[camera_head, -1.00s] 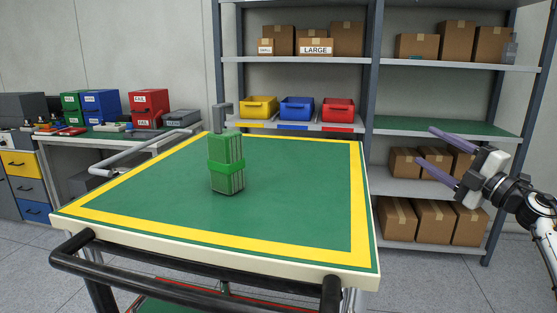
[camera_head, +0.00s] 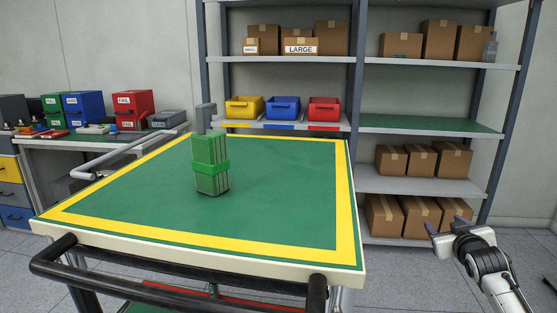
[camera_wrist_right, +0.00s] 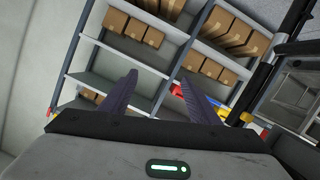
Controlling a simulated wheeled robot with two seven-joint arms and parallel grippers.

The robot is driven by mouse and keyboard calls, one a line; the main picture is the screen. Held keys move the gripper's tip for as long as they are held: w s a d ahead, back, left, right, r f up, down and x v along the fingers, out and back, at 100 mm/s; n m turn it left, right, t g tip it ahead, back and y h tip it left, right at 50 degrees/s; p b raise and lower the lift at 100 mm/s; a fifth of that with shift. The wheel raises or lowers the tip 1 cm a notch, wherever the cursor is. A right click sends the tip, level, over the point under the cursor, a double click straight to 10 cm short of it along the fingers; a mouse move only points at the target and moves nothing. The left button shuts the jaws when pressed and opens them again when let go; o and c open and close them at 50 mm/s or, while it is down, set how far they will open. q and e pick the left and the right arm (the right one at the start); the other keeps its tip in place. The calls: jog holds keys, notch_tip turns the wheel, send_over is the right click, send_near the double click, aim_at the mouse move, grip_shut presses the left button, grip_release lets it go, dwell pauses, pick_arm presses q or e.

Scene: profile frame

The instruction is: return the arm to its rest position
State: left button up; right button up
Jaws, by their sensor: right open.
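My right gripper (camera_head: 449,225) is at the lower right of the head view, right of the cart and in front of the shelf. Its purple fingers point away toward the shelf and are partly hidden by the gripper body. In the right wrist view, the two fingers (camera_wrist_right: 158,98) are spread apart with nothing between them. My left gripper is not in view. A bundle of green profiles (camera_head: 210,166) with a green band around it stands upright on the cart's green top (camera_head: 280,195), well left of my right gripper.
The cart has a black handle (camera_head: 165,290) at its front. A shelf rack behind holds cardboard boxes (camera_head: 406,160) and yellow, blue and red bins (camera_head: 283,108). A side table at left carries red (camera_head: 133,108), blue and green boxes. Floor is clear around my right gripper.

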jog(key=s+a+f+n+g+y, duration=0.3)
jog(key=s+a+f+y, duration=0.2)
jog(key=s+a+f, duration=1.85)
jog(key=s+a+f+g+y, duration=0.1)
jog(key=s+a, duration=0.2)
jog(key=s, duration=0.3)
jog(key=s+a+f+m+g, duration=0.1)
jog(key=s+a+f, duration=0.15)
jog(key=s, duration=0.45)
jog(key=s+a+f+g+y, duration=0.1)
jog(key=s+a, duration=0.3)
jog(key=s, duration=0.2)
pick_arm(q)
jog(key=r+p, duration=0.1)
jog(key=p, duration=0.1)
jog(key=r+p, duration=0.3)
jog(key=p, duration=0.1)
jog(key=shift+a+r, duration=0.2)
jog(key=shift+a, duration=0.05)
pick_arm(e)
jog(key=r, duration=0.3)
jog(key=s+r, duration=0.1)
jog(key=shift+d+r, duration=0.3)
jog(key=shift+r, duration=0.1)
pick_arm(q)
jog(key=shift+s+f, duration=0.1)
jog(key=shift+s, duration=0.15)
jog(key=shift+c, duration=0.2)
pick_arm(e)
jog(key=shift+c, duration=0.3)
